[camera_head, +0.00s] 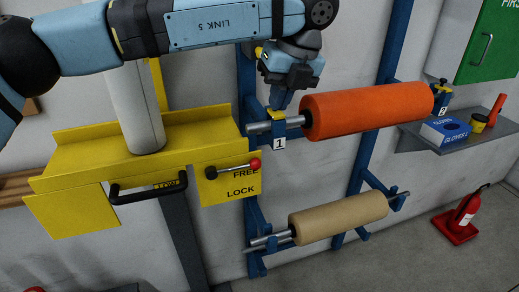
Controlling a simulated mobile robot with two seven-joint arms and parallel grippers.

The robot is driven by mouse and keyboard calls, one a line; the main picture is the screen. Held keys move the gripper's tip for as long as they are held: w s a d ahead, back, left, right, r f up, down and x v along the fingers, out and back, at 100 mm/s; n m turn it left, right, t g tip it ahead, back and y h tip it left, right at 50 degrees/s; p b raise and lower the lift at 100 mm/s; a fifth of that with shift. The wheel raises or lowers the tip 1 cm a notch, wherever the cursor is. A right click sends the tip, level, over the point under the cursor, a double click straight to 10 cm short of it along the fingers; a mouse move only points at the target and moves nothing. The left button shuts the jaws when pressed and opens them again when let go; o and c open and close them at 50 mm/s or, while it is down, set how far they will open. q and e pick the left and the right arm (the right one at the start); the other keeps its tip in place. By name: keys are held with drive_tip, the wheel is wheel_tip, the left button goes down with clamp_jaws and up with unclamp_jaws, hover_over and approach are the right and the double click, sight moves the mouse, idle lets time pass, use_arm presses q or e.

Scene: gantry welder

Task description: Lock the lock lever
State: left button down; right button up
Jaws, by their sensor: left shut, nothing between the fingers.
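The lock lever (232,168) is a short bar with a red knob on a yellow plate (215,190). It points right and slightly up, with the knob by the word FREE; the word LOCK is below. My left gripper (281,103) is shut and empty, pointing down, above and to the right of the lever. It is apart from the lever in the picture, in front of or just above the bracket marked 1 (276,125); I cannot tell if they touch. My right gripper is not in view.
A yellow housing with a black handle (148,190) is left of the lever. An orange roll (365,110) and a tan roll (340,217) hang on blue racks at right. A grey shelf (450,142) holds a blue gloves box (445,130).

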sight(257, 160)
use_arm(q)
drive_tip(key=p+x, duration=0.2)
drive_tip(key=x, duration=1.1)
drive_tip(key=shift+a, duration=0.1)
drive_tip(key=shift+a+f, duration=0.1)
drive_tip(key=shift+f, duration=0.35)
